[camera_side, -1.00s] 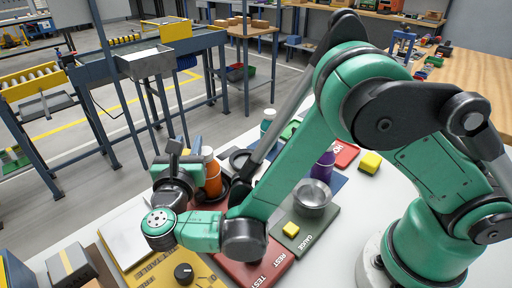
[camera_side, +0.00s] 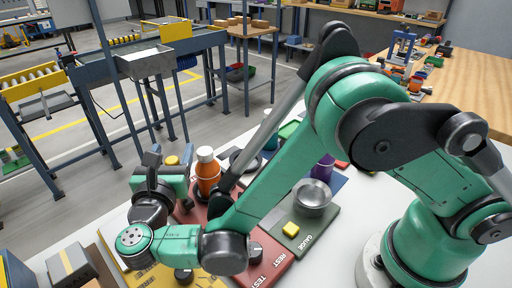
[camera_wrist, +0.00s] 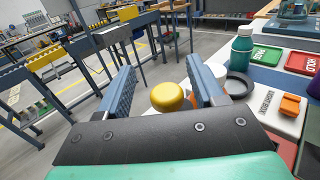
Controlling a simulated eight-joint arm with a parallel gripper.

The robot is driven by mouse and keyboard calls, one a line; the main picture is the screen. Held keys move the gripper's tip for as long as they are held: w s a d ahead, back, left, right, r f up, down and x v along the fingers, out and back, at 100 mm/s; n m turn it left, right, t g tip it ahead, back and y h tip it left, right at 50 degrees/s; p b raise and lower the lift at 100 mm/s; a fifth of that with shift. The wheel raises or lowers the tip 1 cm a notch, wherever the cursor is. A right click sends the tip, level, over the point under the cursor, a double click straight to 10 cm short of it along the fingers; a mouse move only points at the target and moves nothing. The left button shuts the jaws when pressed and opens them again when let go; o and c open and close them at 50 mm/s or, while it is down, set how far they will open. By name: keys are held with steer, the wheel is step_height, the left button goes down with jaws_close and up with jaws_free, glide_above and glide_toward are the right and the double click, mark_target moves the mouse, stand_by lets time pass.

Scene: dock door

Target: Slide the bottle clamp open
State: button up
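My gripper (camera_wrist: 162,78) shows in the wrist view with its two blue fingers apart and nothing visibly held. A round yellow knob (camera_wrist: 167,97) appears in the gap between the fingers; whether it lies between the pads or beyond them I cannot tell. In the side view the yellow knob (camera_side: 172,160) sits just behind my gripper, left of the bottle. The orange bottle (camera_side: 207,178) with a white cap stands upright at the red plate's far end. Dark parts (camera_side: 225,182) beside it may belong to the bottle clamp, but my arm hides much of it.
A teal bottle (camera_wrist: 241,46), a black ring (camera_wrist: 238,87) and a white plate with an orange block (camera_wrist: 290,105) are to the right. A yellow panel (camera_side: 150,278) lies below my gripper.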

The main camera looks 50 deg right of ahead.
steer(key=v, duration=0.5)
steer(key=shift+s+a, duration=0.2)
steer(key=shift+s, duration=0.05)
steer(key=w+d+r+m+g+y, duration=0.25)
steer(key=d+m+g+y, duration=0.2)
steer(key=d+m, duration=0.6)
steer(key=s+d+m+g+y, duration=0.1)
steer(key=s+d+m+y, duration=0.7)
steer(key=m, duration=0.8)
steer(key=shift+s+d+f, duration=0.15)
steer(key=shift+s+f, duration=0.3)
steer(key=shift+s, duration=0.6)
